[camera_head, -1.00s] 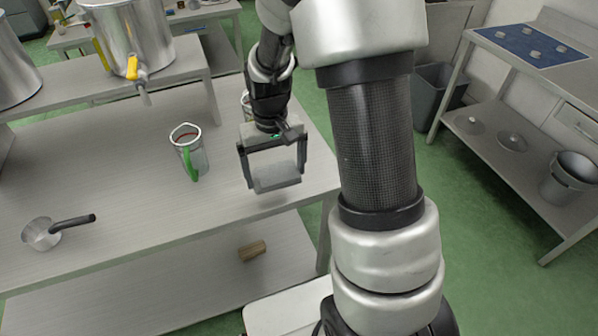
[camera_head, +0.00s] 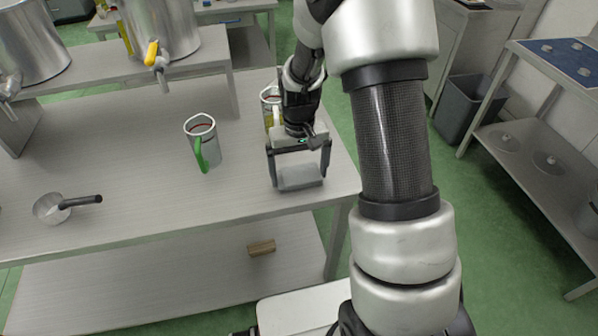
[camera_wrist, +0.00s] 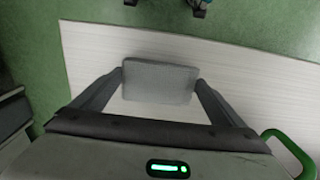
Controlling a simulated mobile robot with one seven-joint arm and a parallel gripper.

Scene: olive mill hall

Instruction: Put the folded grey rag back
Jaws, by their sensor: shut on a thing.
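The folded grey rag (camera_head: 300,177) is a flat, pale grey pad held between the fingers of my gripper (camera_head: 299,171), over the right end of the steel table (camera_head: 130,150). In the wrist view the rag (camera_wrist: 158,82) spans the gap between both fingers (camera_wrist: 159,88), with the pale tabletop (camera_wrist: 85,55) around it. My gripper is shut on it. The rag is close to the tabletop near its front right corner; I cannot tell whether it touches.
A jug with a green handle (camera_head: 203,142) stands left of my gripper. Another jug (camera_head: 268,98) is partly hidden behind my wrist. A dark-handled saucepan (camera_head: 52,208) stands at the left. A wooden block (camera_head: 261,247) lies on the lower shelf. Steel tanks (camera_head: 160,30) stand behind.

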